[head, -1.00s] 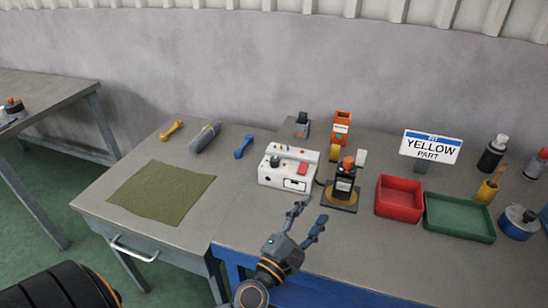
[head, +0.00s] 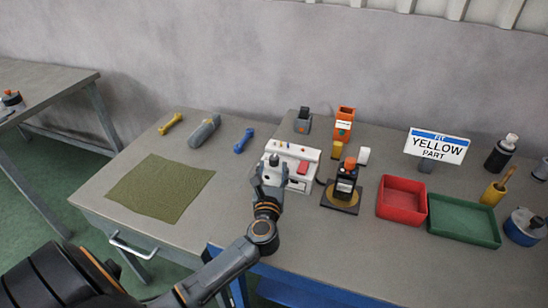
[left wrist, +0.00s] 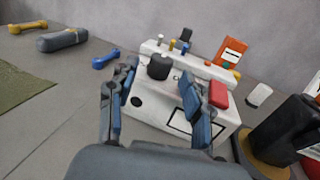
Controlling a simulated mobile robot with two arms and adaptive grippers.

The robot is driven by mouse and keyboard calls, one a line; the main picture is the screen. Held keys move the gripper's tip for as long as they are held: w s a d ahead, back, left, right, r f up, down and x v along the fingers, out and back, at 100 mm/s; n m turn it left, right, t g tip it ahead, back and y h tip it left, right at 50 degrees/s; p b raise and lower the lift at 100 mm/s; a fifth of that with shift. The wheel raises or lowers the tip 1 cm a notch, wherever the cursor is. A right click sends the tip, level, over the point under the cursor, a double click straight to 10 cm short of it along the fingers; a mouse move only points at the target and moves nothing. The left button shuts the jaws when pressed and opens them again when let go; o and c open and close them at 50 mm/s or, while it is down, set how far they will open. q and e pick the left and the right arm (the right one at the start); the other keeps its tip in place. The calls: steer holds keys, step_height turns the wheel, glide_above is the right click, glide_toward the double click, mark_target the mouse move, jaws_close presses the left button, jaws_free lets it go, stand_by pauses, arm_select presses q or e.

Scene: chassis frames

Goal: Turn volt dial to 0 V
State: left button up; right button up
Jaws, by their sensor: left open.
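The white control box (head: 301,183) stands on the grey bench and is partly hidden by my left gripper in the head view. In the left wrist view the white box (left wrist: 160,119) shows a black round dial (left wrist: 159,66) on its top left and a red block (left wrist: 218,94) to the right. My left gripper (head: 270,172) is over the front left of the box. In the left wrist view its two fingers (left wrist: 157,82) are apart, with the dial seen between them. I cannot tell whether they touch the dial. The dial's setting is not readable. My right gripper is not in view.
A black bottle-like device (head: 345,181) with an orange top stands close right of the box. A red tray (head: 402,218) and a green tray (head: 463,238) lie further right. A blue wrench (head: 243,141) lies to the left.

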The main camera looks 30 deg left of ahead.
mark_target(273, 163)
arm_select(q)
steer(key=shift+x, duration=2.2)
steer(key=shift+c, duration=0.2)
jaws_close()
